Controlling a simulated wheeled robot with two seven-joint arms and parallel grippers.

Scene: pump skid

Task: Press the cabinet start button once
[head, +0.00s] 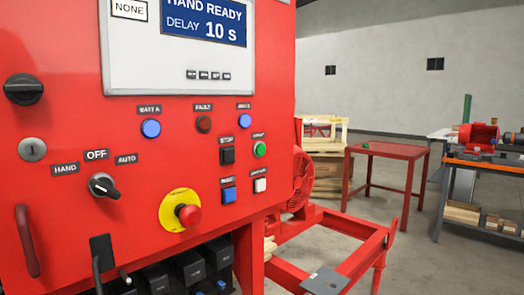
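The red control cabinet (70,128) fills the left half of the head view. Its green round button (260,149) sits on the right side of the panel, under a small label that seems to read START. The display (205,22) reads HAND READY, DELAY 10 s. Neither of my grippers is in view, and nothing covers the green button.
A red emergency stop (188,215) on a yellow disc projects below the buttons. A HAND-OFF-AUTO selector (103,186) and a door handle (27,241) are at left. A red skid frame (340,262) extends right of the cabinet. A red table (388,151) stands behind.

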